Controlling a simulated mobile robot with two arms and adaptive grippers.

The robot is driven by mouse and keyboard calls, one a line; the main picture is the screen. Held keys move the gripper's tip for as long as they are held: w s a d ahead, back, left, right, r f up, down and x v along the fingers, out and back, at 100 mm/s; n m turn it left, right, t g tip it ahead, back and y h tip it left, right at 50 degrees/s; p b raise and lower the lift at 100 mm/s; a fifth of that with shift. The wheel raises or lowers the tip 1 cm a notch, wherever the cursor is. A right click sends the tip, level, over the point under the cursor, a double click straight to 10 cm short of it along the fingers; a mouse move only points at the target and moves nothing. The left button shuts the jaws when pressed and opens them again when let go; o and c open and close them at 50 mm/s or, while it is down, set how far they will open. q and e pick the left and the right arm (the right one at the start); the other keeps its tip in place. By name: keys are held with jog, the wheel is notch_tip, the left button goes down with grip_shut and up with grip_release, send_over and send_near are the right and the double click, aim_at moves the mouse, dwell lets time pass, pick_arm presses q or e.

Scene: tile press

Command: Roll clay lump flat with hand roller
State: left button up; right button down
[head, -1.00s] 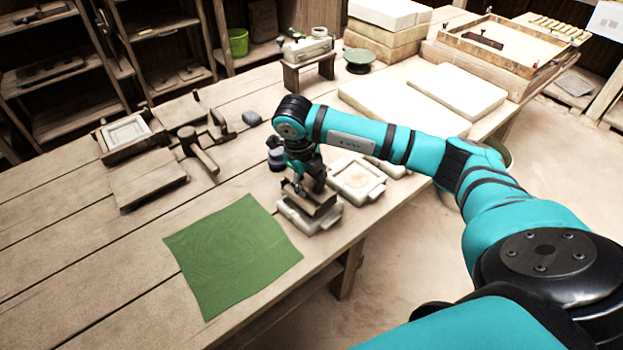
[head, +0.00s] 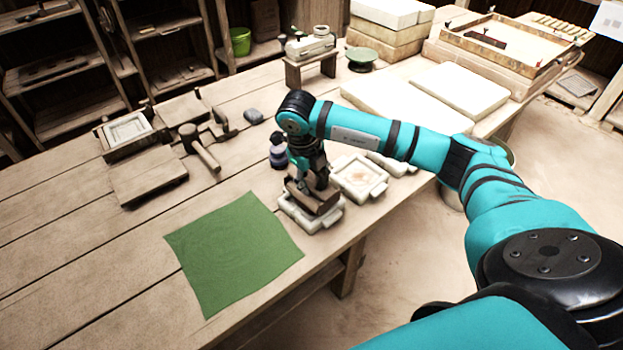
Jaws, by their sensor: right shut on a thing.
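My right gripper (head: 312,184) points down and is shut on a brown wooden roller (head: 318,203). The roller is over a pale tile mould (head: 298,218) near the table's front edge; I cannot tell whether it touches what is below. Any clay inside this mould is hidden by the roller and gripper. A small grey lump (head: 253,116) lies farther back on the table; I cannot tell if it is clay. My left gripper is not in view.
A second pale mould (head: 360,178) stands just right of the roller. A green cloth (head: 235,252) lies flat to the left. A mallet (head: 199,148) and wooden board (head: 148,183) lie farther left.

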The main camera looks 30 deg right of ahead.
jog(key=shift+r+p, duration=0.4)
notch_tip(320, 180, up, 6)
jog(key=p, duration=0.3)
jog(key=shift+w+r+p, duration=0.1)
jog(key=shift+p, duration=0.25)
jog(key=shift+d+f+b, duration=0.1)
jog(key=shift+f+b, duration=1.9)
jog(key=shift+f, duration=0.55)
jog(key=shift+f, duration=0.15)
jog(key=shift+f+b, duration=0.8)
jog(key=shift+f, duration=0.1)
jog(key=shift+r, duration=0.1)
jog(key=shift+d, duration=0.1)
